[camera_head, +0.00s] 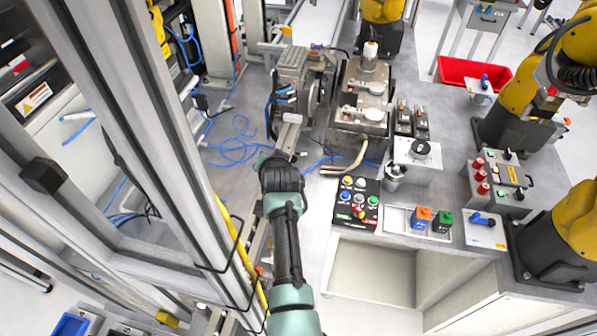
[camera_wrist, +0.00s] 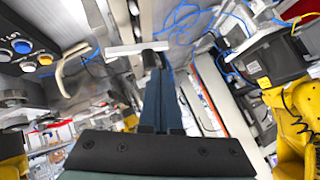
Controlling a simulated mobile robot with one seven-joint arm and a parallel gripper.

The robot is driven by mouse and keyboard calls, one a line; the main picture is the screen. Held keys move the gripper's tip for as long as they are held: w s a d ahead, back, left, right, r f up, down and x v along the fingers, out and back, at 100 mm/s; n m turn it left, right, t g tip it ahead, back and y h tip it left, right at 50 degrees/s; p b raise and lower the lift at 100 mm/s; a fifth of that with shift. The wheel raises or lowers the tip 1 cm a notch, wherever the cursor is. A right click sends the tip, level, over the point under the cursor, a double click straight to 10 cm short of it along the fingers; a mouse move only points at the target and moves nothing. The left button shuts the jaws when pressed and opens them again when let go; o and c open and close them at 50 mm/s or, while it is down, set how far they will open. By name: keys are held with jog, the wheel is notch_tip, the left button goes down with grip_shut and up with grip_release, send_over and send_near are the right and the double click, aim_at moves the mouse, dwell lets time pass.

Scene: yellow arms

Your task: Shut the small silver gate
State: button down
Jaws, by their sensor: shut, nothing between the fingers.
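A small pale silver plate, seemingly the gate (camera_head: 290,133), stands beside the grey machine at the middle of the table in the head view. In the wrist view the silver gate (camera_wrist: 137,48) shows as a thin bar crossing just beyond my fingertips. My gripper (camera_head: 270,160) is at the near side of this plate, with its fingers largely hidden by my wrist. In the wrist view my gripper (camera_wrist: 155,65) is shut and empty, its tips close to the bar. I cannot tell whether they touch it.
The grey machine (camera_head: 291,80) stands just beyond. Blue cables (camera_head: 236,143) lie on the table to the left, near a tall frame post (camera_head: 170,150). A button panel (camera_head: 352,203) is to the right. Yellow arms (camera_head: 562,235) stand at the far right.

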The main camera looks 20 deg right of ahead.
jog(key=shift+w+a+f+b, duration=0.3)
jog(key=shift+f+b, duration=0.2)
jog(key=shift+f, duration=0.05)
jog(key=shift+w+a+f, duration=0.1)
jog(key=shift+a, duration=0.05)
jog(key=shift+w+a+b, duration=0.1)
jog(key=shift+a+b, duration=0.05)
jog(key=shift+b, duration=0.15)
jog(key=b+v, duration=0.1)
jog(key=v, duration=1.2)
dwell(0.4)
